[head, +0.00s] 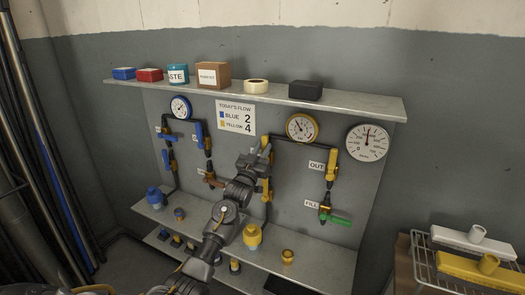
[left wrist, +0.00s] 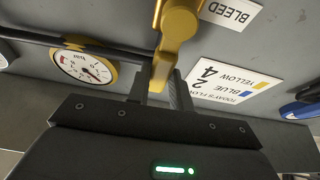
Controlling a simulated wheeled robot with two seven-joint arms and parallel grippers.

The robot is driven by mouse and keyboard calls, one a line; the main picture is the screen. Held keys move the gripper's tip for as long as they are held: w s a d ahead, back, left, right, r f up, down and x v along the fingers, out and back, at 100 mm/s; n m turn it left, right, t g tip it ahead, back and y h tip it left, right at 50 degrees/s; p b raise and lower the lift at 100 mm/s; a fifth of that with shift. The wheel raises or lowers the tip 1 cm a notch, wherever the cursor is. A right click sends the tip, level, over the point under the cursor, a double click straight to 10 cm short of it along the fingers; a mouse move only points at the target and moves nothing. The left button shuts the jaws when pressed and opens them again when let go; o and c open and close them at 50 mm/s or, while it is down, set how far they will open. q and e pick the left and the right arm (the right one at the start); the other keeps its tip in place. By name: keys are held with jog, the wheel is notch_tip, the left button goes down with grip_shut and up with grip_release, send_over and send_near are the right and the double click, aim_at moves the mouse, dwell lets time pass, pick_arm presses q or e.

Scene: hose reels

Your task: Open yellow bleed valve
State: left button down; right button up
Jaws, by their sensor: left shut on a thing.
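The yellow bleed valve (left wrist: 180,22) shows in the left wrist view beside the BLEED label (left wrist: 231,12). Its yellow lever (left wrist: 162,66) reaches down between my fingers. My left gripper (left wrist: 158,92) is shut on this lever. In the head view my left gripper (head: 261,153) is at the upper yellow valve on the middle pipe. The gripper and arm hide most of this valve and its label there. My right gripper is in neither view.
A yellow-rimmed gauge (head: 301,127) sits right of my gripper, and a flow sign (head: 235,117) left of it. The OUT valve (head: 331,166) and a green-handled valve (head: 338,220) are farther right. A shelf (head: 360,104) with boxes runs above; a lower ledge (head: 310,267) carries fittings.

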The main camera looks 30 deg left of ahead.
pick_arm(q)
jog(key=shift+f, duration=0.1)
jog(key=c, duration=1.2)
grip_release()
jog(key=shift+s+a, duration=0.1)
jog(key=shift+c, duration=0.2)
jog(key=shift+s+f, duration=0.25)
jog(key=shift+s, duration=0.05)
jog(key=b+v, duration=0.3)
jog(key=v, duration=0.7)
